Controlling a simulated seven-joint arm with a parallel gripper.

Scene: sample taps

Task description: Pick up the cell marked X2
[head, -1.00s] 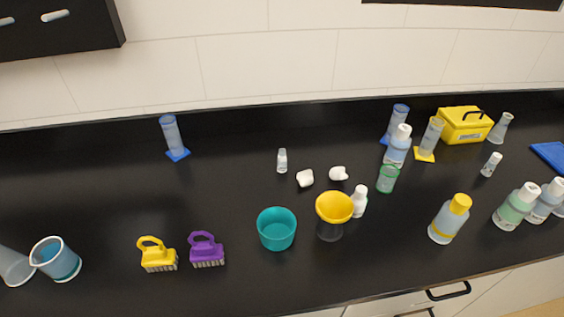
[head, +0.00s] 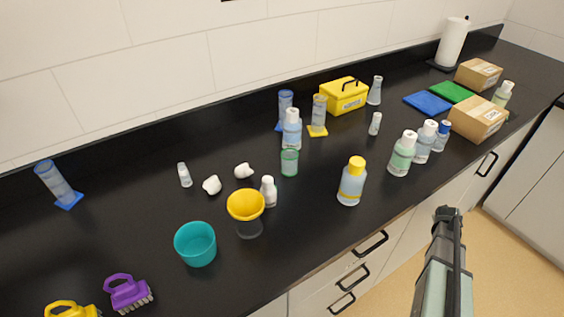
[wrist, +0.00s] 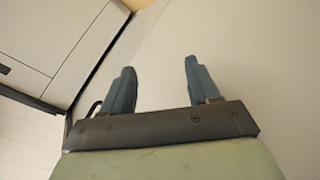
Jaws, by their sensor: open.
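No marking X2 is readable in any view. Two small clear, pale-capped vessels could be cells: one small vessel (head: 184,174) stands at the left-centre of the counter, the other small vessel (head: 375,123) stands at the right, in front of a conical flask. Their labels are too small to read. My gripper (wrist: 158,72) is open and empty in the wrist view, its two fingers apart over the pale floor. In the head view my gripper (head: 447,214) is at the lower right, out in front of the counter's edge and away from both vessels.
The black counter (head: 310,225) holds a yellow toolbox (head: 343,96), a teal bowl (head: 195,245), a yellow funnel (head: 246,204), a yellow-capped bottle (head: 351,182) and cardboard boxes (head: 478,118). Drawers with black handles (head: 371,243) face the open floor.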

